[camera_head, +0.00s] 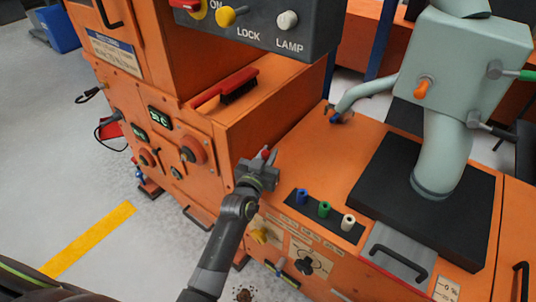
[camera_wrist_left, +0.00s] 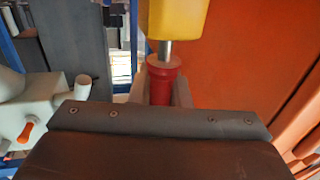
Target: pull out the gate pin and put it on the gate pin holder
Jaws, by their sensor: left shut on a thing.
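My left gripper (camera_head: 262,168) is shut on a red cylindrical piece, which appears to be the gate pin (camera_head: 267,153), beside the orange machine body. In the left wrist view the red cylinder (camera_wrist_left: 160,88) sits between the two fingers. A metal rod (camera_wrist_left: 165,50) and a yellow block (camera_wrist_left: 175,18) show in line with it; I cannot tell whether they are joined to it. The gripper hides part of the pin. I cannot tell which part is the gate pin holder. My right gripper is not in view.
Blue, green and white pieces stand in a black strip (camera_head: 334,229) right of the gripper. A red brush (camera_head: 238,86) lies on the orange ledge. A control box (camera_head: 265,32) overhangs the back.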

